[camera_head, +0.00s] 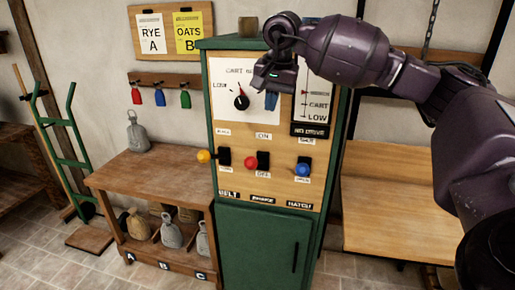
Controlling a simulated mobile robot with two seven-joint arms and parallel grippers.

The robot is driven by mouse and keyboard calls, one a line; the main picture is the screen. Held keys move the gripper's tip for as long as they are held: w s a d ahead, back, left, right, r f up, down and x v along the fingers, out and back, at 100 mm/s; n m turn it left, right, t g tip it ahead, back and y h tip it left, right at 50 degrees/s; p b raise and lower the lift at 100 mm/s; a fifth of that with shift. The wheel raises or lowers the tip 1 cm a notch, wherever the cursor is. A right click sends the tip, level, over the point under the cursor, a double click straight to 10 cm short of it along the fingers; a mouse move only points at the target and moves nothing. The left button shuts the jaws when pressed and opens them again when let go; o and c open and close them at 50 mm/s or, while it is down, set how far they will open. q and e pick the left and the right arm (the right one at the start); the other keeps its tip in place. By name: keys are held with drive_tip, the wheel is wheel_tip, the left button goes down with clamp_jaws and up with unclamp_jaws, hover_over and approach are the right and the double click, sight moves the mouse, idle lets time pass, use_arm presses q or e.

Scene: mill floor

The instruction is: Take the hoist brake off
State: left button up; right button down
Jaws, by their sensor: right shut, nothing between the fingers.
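The green cabinet (265,236) stands in the middle with a wooden front panel. Three knobbed levers stick out of it above the labels BELT, BRAKE and HATCH. The brake lever's red knob (250,163) is the middle one, between an ON label above and an OFF label below. The yellow belt knob (204,156) is to its left and the blue hatch knob (302,168) to its right. My right gripper (271,98) is shut and empty, in front of the upper panel, above and apart from the brake lever. My left gripper is out of view.
A wooden bench (135,180) with sacks stands left, a green hand truck (66,145) farther left. A wooden bench (385,215) is right.

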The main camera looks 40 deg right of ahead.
hover_over(257, 162)
drive_tip(key=d, duration=0.2)
drive_tip(key=s+f+x, duration=0.1)
drive_tip(key=s+x, duration=0.1)
drive_tip(key=x, duration=0.9)
drive_tip(key=shift+w+a+f+p, duration=0.2)
drive_tip(key=shift+a+f+p, duration=0.2)
drive_tip(key=shift+a+f, duration=0.3)
drive_tip(key=shift+f, duration=0.1)
